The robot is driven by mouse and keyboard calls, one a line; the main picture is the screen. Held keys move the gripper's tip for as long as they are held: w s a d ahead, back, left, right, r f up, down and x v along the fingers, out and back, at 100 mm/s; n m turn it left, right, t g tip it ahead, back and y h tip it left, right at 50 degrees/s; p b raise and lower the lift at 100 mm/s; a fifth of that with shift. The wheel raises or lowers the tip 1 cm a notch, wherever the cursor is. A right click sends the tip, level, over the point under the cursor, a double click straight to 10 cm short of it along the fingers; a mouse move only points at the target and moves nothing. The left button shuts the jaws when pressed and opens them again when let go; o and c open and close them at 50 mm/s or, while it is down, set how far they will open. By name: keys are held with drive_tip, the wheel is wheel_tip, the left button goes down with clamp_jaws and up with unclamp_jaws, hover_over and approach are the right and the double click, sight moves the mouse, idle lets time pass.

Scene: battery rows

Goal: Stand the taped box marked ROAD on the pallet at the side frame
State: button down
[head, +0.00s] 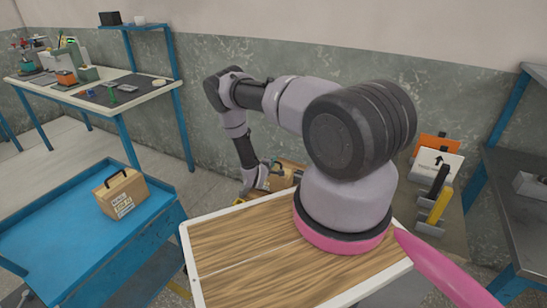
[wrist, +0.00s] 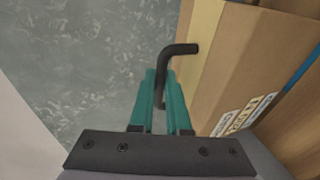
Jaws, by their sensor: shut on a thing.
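In the wrist view, my gripper (wrist: 162,88) has its teal fingers closed around the black handle (wrist: 178,50) of a cardboard box (wrist: 225,75). The box has a pale tape strip (wrist: 203,30) and white labels on its lower part, too oblique to read ROAD. In the head view, my gripper (head: 256,180) is low by the back wall, beside this box (head: 281,178), partly hidden by my own body. I cannot tell whether the box rests on something or hangs. The pallet and side frame cannot be made out clearly.
Another cardboard box (head: 122,193) with a black handle and label stands on a blue cart (head: 45,240) at left. A cluttered workbench (head: 90,95) is behind it. A dark shelf (head: 515,195) stands at right, near upright black and yellow items (head: 437,200). The wall is close behind.

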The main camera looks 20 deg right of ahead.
drive_tip(key=shift+f, duration=0.35)
drive_tip(key=c, duration=0.9)
unclamp_jaws()
drive_tip(key=shift+f, duration=0.1)
